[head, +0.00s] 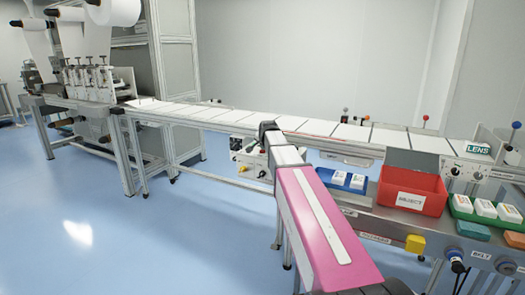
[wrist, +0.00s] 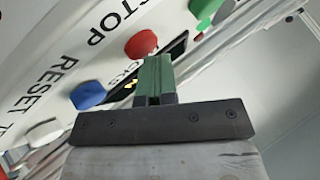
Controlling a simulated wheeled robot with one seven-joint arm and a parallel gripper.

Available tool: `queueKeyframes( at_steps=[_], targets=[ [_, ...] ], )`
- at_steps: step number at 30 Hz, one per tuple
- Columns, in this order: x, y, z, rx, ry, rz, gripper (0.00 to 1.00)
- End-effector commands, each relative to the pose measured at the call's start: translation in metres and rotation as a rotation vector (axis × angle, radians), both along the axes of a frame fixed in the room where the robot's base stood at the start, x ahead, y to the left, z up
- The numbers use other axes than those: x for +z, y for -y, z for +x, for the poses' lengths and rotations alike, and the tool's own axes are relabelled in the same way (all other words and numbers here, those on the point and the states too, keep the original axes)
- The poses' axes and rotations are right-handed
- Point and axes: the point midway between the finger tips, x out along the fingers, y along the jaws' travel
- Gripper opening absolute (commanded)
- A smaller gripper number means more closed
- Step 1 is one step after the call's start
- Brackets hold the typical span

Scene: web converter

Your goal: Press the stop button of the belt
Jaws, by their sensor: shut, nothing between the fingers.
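A blue button (wrist: 88,95) next to "RESET" lies to the lower left. A green button (wrist: 204,8) is at the top. In the head view a white control box (head: 249,155) stands below the belt (head: 235,116), partly hidden by my arm; my gripper cannot be made out there.
A white knob (wrist: 45,131) lies lower left in the wrist view. In the head view a red reject bin (head: 410,202), a blue tray (head: 340,186) and a yellow block (head: 415,244) are to the right of my arm. The blue floor (head: 130,235) at left is clear.

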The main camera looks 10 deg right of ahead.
Motion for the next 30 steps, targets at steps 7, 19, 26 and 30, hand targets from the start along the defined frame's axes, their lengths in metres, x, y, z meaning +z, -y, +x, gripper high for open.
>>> queueKeyframes(
  at_steps=[7, 19, 26, 30],
  targets=[
    [0.0, 0.0, 0.0, 0.0, -0.001, 0.0, 0.0],
    [0.017, 0.0, 0.0, 0.0, 0.0, 0.0, 0.0],
    [0.02, 0.0, 0.0, 0.0, -0.001, 0.0, 0.0],
    [0.02, 0.0, 0.0, 0.0, -0.001, 0.0, 0.0]
  ],
)
